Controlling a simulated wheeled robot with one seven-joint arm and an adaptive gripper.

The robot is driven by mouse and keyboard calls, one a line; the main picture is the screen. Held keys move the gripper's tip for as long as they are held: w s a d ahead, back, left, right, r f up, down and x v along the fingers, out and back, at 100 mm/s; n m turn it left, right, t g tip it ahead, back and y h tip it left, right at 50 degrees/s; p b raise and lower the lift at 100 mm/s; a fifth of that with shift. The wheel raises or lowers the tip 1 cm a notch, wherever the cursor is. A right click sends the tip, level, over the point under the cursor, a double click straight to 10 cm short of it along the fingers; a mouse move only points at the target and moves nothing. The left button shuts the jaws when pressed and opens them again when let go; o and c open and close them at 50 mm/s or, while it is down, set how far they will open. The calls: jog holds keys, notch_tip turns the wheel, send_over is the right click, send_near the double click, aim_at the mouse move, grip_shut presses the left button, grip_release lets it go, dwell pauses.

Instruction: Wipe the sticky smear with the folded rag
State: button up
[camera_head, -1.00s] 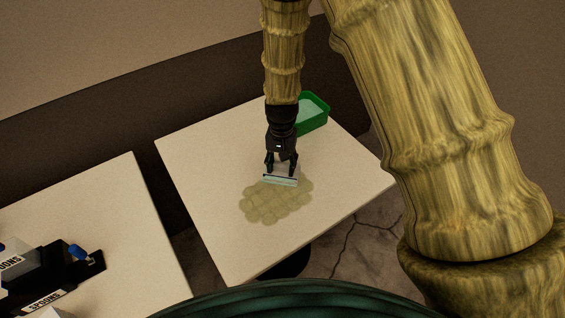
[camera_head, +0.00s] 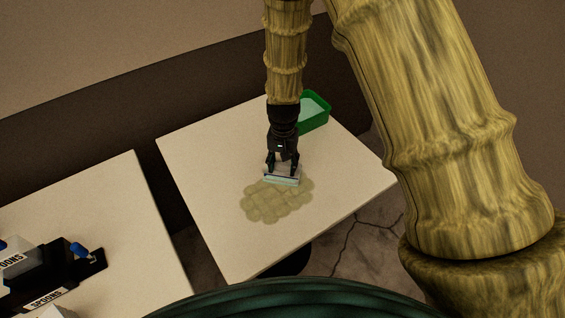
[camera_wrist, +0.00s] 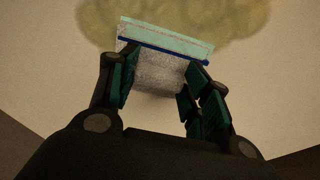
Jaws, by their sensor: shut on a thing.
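The sticky smear (camera_head: 276,204) is a pale olive, lumpy-edged patch on the white table (camera_head: 219,160). It also shows at the top of the wrist view (camera_wrist: 238,20). My gripper (camera_head: 283,167) is shut on the folded rag (camera_head: 283,179), a whitish cloth with a pale mint edge and a dark blue stripe. In the wrist view the rag (camera_wrist: 160,70) sits between my fingers, its mint edge overlapping the near border of the smear. The rag is at the smear's far edge in the head view; I cannot tell whether it touches the tabletop.
A green tray (camera_head: 318,122) with a pale inside stands at the table's back edge, behind my gripper. Another white table (camera_head: 120,215) at left, across a gap, carries a black holder (camera_head: 72,262) labelled SPOONS. The table around the smear is otherwise clear.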

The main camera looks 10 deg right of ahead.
jog(key=shift+s+f, duration=0.15)
jog(key=shift+s, duration=0.05)
jog(key=o, duration=0.7)
jog(key=shift+w, duration=0.1)
jog(key=shift+w+r+p, duration=0.1)
jog(key=shift+r+p, duration=0.4)
jog(key=shift+p, duration=0.05)
jog(key=c, duration=0.8)
jog(key=shift+d, duration=0.15)
jog(key=shift+w+d+p, duration=0.1)
jog(key=shift+w+d, duration=0.25)
jog(key=shift+d, duration=0.4)
jog(key=shift+w+d+p, duration=0.1)
jog(key=shift+w+d, duration=0.25)
jog(key=shift+d, duration=0.35)
jog(key=shift+w+d+p, duration=0.1)
jog(key=shift+w+d, duration=0.25)
jog(key=shift+d, duration=0.4)
